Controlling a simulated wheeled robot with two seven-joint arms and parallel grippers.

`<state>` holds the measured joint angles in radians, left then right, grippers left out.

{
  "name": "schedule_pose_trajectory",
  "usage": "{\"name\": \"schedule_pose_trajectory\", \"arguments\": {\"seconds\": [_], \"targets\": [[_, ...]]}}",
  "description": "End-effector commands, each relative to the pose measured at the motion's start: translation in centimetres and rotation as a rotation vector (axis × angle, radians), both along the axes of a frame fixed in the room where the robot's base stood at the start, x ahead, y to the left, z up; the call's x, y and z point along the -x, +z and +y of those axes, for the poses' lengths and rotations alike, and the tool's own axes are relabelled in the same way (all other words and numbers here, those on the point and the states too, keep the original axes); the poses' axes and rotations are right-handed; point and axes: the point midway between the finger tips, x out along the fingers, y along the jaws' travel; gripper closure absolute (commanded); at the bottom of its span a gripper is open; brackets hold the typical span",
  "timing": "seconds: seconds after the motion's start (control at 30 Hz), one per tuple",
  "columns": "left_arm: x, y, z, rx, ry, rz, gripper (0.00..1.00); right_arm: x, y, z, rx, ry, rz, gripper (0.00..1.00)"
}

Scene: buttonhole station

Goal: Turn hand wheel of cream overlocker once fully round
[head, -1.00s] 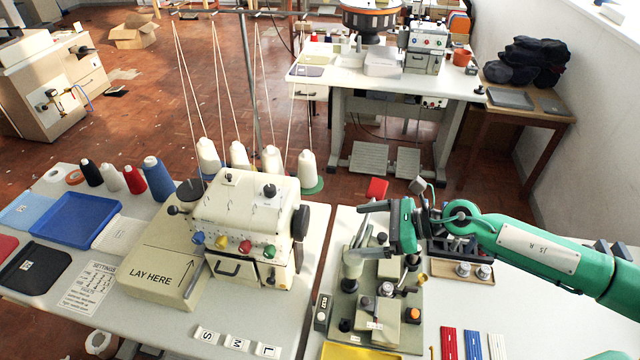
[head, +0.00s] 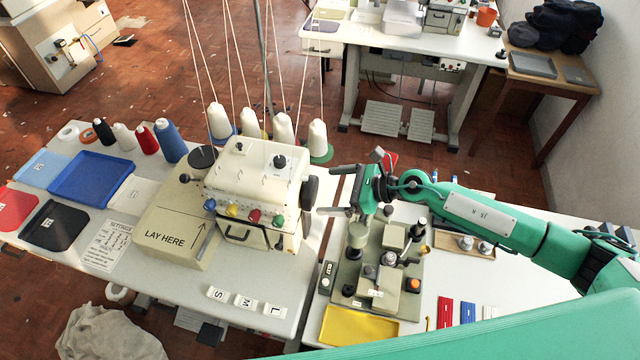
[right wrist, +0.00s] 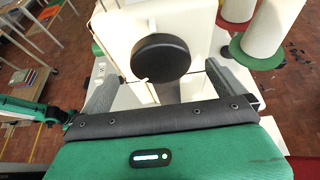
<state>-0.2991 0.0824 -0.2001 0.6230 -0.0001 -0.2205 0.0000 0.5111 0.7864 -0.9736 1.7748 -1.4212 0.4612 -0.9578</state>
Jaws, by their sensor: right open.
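The cream overlocker (head: 258,172) stands on the left table. Its black round hand wheel (head: 309,192) is on the machine's right side. In the right wrist view the hand wheel (right wrist: 160,60) faces me, ahead of and between the two fingers. My right gripper (head: 328,191) is open and empty just right of the wheel, its fingers pointing at it. The right gripper's fingers (right wrist: 160,84) show spread apart in the wrist view, with no clear contact with the wheel.
A fixture plate (head: 345,285) with knobs and posts lies below my right arm. Thread cones (head: 283,127) stand behind the overlocker, with threads running upward. The LAY HERE block (head: 172,238) adjoins its left side. S, M and L tags (head: 245,301) lie in front.

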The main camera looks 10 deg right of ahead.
Motion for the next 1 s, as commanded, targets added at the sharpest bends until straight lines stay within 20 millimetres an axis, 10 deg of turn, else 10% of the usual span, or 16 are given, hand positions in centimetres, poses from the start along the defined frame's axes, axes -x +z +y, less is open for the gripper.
{"name": "schedule_pose_trajectory", "arguments": {"seconds": [0.67,0.9,1.0], "targets": [[0.2,1.5,-0.3,0.002,0.002,0.004,0.00,-1.3,-1.5,3.3,0.001,0.000,0.000,0.00],[0.3,1.5,-0.3,0.002,0.001,0.004,0.00,-1.3,-1.5,3.3,0.000,0.000,0.000,0.40],[0.3,1.4,-0.3,0.002,0.001,0.004,0.00,-1.3,-1.5,3.3,-0.001,0.001,0.001,0.40]]}}
